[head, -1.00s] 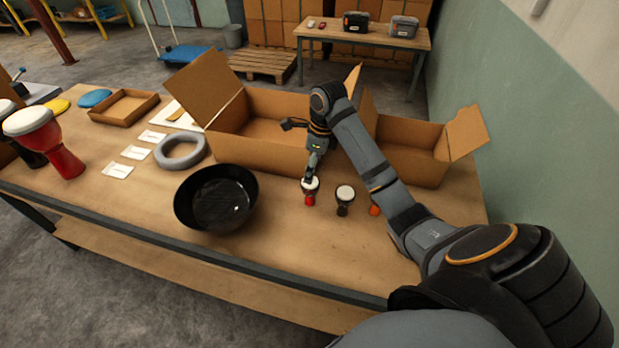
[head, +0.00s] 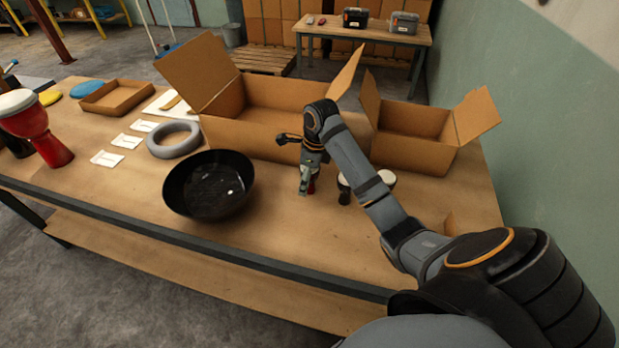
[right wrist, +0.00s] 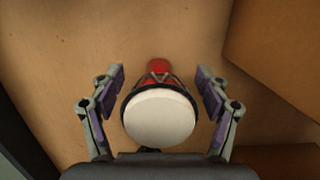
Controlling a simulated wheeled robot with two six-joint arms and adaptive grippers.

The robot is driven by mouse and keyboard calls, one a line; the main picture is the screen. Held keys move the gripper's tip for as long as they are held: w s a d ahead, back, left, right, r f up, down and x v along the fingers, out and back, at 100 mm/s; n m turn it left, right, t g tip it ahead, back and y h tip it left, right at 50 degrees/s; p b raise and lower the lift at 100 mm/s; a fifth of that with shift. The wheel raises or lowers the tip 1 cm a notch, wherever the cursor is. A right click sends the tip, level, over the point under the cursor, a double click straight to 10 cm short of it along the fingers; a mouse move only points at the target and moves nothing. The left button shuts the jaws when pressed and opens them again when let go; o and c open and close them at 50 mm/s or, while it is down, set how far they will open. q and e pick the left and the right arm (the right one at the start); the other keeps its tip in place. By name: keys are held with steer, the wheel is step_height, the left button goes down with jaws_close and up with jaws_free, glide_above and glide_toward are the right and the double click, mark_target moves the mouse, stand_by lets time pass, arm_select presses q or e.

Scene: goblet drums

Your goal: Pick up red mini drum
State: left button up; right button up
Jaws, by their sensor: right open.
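The red mini drum (head: 312,187) stands on the table right of the black bowl, mostly hidden behind my right gripper (head: 305,188) in the head view. In the right wrist view the drum (right wrist: 158,117) shows its round white head and a red body with dark cords. My right gripper (right wrist: 160,82) is open there, with one finger on each side of the drum and a visible gap to both. My left gripper is not in view.
A dark mini drum (head: 344,191) stands just right, and another white-topped drum (head: 387,177) is partly behind my arm. Open cardboard boxes (head: 262,132) (head: 412,150) stand behind. The black bowl (head: 208,186) and grey ring (head: 174,139) are to the left. Table front is clear.

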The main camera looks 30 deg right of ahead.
steer(key=shift+r, duration=0.1)
steer(key=c, duration=1.4)
steer(key=shift+o, duration=0.2)
steer(key=shift+r, duration=0.1)
